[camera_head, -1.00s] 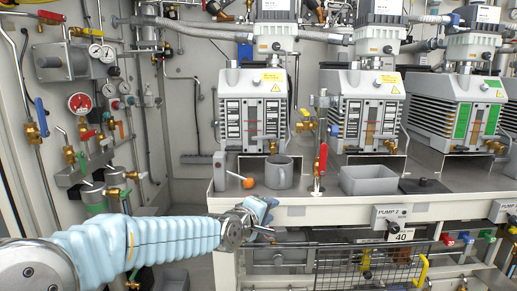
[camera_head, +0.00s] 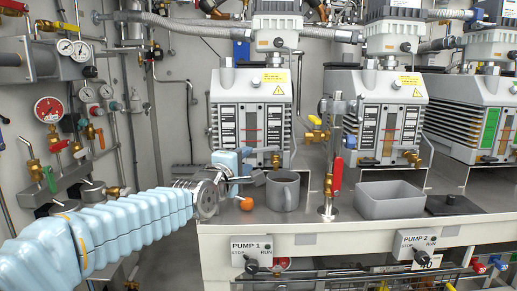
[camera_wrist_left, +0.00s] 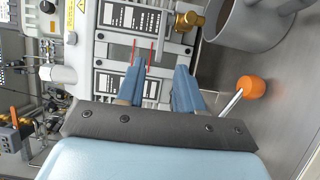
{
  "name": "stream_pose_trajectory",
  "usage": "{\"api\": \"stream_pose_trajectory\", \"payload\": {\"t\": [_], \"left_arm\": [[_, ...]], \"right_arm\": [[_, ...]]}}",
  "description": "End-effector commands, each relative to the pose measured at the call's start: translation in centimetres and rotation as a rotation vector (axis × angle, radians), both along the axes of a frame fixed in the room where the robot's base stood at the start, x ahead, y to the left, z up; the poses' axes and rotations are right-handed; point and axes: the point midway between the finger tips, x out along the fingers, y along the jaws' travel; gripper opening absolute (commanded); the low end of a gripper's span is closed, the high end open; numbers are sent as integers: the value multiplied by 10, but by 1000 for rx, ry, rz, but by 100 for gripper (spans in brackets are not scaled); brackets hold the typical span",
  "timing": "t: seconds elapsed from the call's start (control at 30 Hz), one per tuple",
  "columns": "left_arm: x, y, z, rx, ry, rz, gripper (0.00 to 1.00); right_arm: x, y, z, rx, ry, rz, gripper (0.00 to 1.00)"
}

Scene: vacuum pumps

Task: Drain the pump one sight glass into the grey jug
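Pump one (camera_head: 222,88) is the leftmost pump on the bench. Its sight glass (camera_head: 250,126), with red lines, is on the front face; it also shows in the wrist view (camera_wrist_left: 143,52). A brass valve (camera_wrist_left: 190,20) is on the pump's lower front. The grey jug (camera_head: 284,193) stands upright on the bench below the pump front; its rim and handle show in the wrist view (camera_wrist_left: 240,32). My left gripper (camera_head: 257,177) is left of the jug, above the bench. In the wrist view its two blue fingers (camera_wrist_left: 157,84) are apart with nothing between them. My right gripper is not in view.
An orange ball-ended lever (camera_head: 246,204) stands just below my left gripper. A red-handled valve post (camera_head: 334,175) is right of the jug. A grey open bin (camera_head: 390,208) stands further right. The PUMP 1 switch plate (camera_head: 252,248) is on the bench front.

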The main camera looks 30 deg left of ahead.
Motion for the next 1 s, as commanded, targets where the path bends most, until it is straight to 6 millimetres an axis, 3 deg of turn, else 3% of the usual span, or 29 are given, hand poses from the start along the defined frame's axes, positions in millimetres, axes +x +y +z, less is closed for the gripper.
{"api": "stream_pose_trajectory", "payload": {"t": [0.2, 0.4, 0.83, 1.0], "left_arm": [[52, 8, 3, -4, 2, 1, 36], [83, 11, 2, -2, 1, -1, 36], [94, 13, 0, 0, 0, 0, 36], [94, 13, 0, 0, 0, 0, 10]], "right_arm": [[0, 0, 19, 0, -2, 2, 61], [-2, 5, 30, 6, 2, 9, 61], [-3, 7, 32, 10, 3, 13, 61], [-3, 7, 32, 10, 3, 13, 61]]}}
